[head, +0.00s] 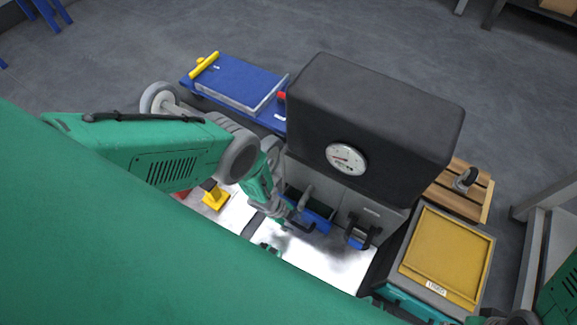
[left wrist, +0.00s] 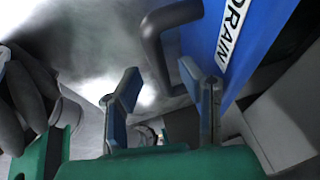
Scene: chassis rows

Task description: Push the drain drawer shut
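The drain drawer (head: 318,215) is blue and sits low in the front of the grey and black machine. It stands out from its opening, with a dark gap behind its front. In the left wrist view its blue face (left wrist: 228,38) carries a DRAIN label, and its dark bent handle (left wrist: 156,45) hangs close to my fingers. My left gripper (head: 284,222) is at the drawer's left front. In the left wrist view my left gripper (left wrist: 160,85) has its fingers apart, with nothing seen held. Contact with the handle cannot be told. My right gripper's fingers are not seen.
A black housing with a round gauge (head: 346,158) rises above the drawer. A second blue part with a dark handle (head: 357,237) is to its right. A yellow tray (head: 445,255) stands at the right. A blue cart (head: 235,82) is behind left. A yellow part (head: 215,198) lies left.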

